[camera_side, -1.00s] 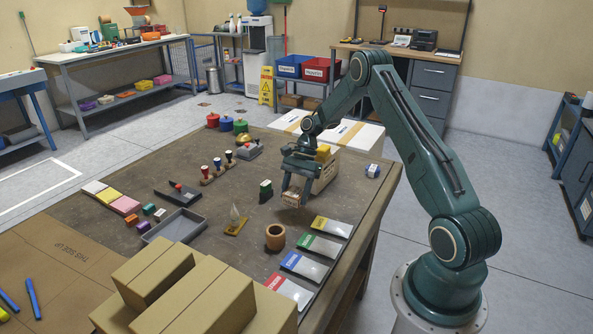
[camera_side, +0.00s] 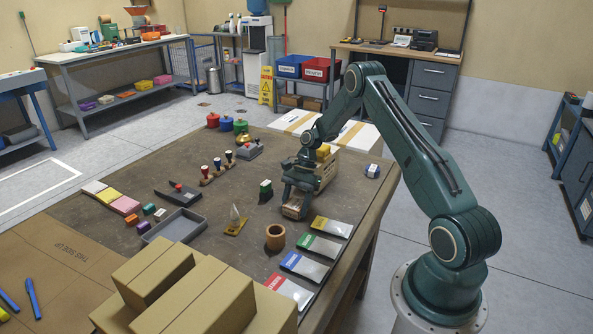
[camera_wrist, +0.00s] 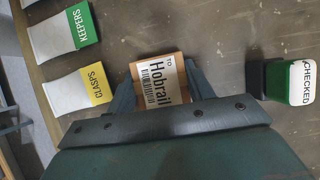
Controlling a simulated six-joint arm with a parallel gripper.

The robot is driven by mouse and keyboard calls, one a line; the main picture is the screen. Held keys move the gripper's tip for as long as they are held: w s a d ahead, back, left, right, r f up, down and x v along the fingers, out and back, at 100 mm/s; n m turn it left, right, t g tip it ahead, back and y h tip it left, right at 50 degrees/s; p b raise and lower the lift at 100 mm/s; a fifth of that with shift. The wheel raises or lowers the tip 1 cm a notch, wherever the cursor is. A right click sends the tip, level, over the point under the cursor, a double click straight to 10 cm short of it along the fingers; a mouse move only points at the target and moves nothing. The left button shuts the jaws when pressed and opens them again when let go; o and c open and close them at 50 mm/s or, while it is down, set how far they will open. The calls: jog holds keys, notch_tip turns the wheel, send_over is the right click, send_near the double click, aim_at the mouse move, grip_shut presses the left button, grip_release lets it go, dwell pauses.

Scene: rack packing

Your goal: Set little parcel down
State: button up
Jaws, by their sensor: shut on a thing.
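The little parcel is a small brown box with a white label reading "TO Hobrail" and a barcode; it shows in the wrist view (camera_wrist: 160,82) and low in the side view (camera_side: 292,211). My gripper (camera_side: 296,202) is shut on it, one finger on each side, pointing down. The parcel is at or just above the brown table top (camera_side: 255,228); I cannot tell if it touches. My gripper hides its upper part in the side view.
A wooden rack (camera_side: 328,170) stands close behind my gripper. A green "CHECKED" stamp (camera_side: 265,190) is to the left. A yellow-ended CLASPS card (camera_side: 332,227) and a green-ended KEEPERS card (camera_side: 318,246) lie in front, near a brown pot (camera_side: 275,237).

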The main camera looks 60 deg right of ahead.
jog(key=o, duration=1)
jog(key=v, duration=1.2)
jog(key=shift+r, duration=0.1)
